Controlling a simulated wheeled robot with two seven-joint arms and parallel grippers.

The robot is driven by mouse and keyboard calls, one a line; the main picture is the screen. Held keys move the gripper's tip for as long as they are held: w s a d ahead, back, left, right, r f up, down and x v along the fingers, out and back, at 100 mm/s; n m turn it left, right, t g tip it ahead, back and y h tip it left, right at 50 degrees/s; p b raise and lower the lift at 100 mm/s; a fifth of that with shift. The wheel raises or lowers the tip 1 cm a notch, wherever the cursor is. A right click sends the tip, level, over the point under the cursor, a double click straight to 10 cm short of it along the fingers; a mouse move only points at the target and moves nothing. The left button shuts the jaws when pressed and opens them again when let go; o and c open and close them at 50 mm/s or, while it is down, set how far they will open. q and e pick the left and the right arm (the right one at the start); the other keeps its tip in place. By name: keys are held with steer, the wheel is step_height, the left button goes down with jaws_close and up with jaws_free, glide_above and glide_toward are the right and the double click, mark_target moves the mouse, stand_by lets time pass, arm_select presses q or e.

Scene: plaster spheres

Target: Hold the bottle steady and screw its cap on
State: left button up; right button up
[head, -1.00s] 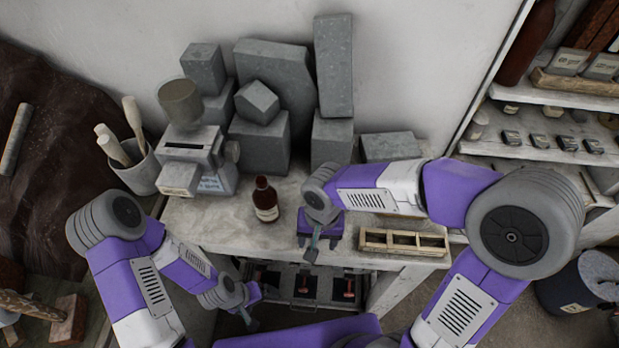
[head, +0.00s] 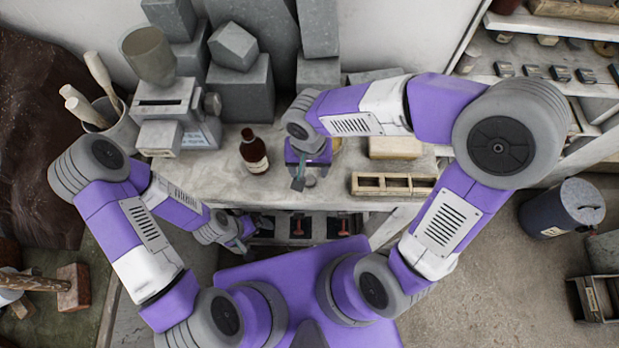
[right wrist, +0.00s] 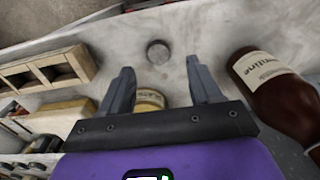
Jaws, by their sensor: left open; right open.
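A brown bottle (head: 254,152) with a pale label stands upright on the workbench (head: 225,180). It also shows at the right of the right wrist view (right wrist: 275,90), where its top is out of frame. A small round grey cap (right wrist: 158,52) lies on the bench, apart from the bottle. My right gripper (right wrist: 160,82) is open and empty above the bench, right of the bottle; the cap lies beyond its fingertips. In the head view it is partly hidden by its wrist (head: 301,178). My left gripper (head: 241,243) is open and low, before the bench's front edge.
A wooden divided tray (head: 393,184) lies to the right on the bench. A jar with a yellowish label (right wrist: 150,98) shows between my right fingers. A grey machine (head: 178,112) stands left of the bottle, with stone blocks (head: 240,90) behind. Bench between bottle and machine is clear.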

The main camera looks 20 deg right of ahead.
mark_target(310, 180)
step_height(310, 180, down, 5)
steer(key=shift+d+f+b, duration=0.1)
steer(key=shift+b, duration=0.25)
arm_select(q)
steer(key=shift+f, duration=0.3)
arm_select(e)
steer(key=c, duration=1.1)
arm_select(q)
steer(key=shift+r+p, duration=0.85)
arm_select(e)
step_height(310, 180, up, 10)
arm_select(q)
steer(key=shift+c, duration=0.3)
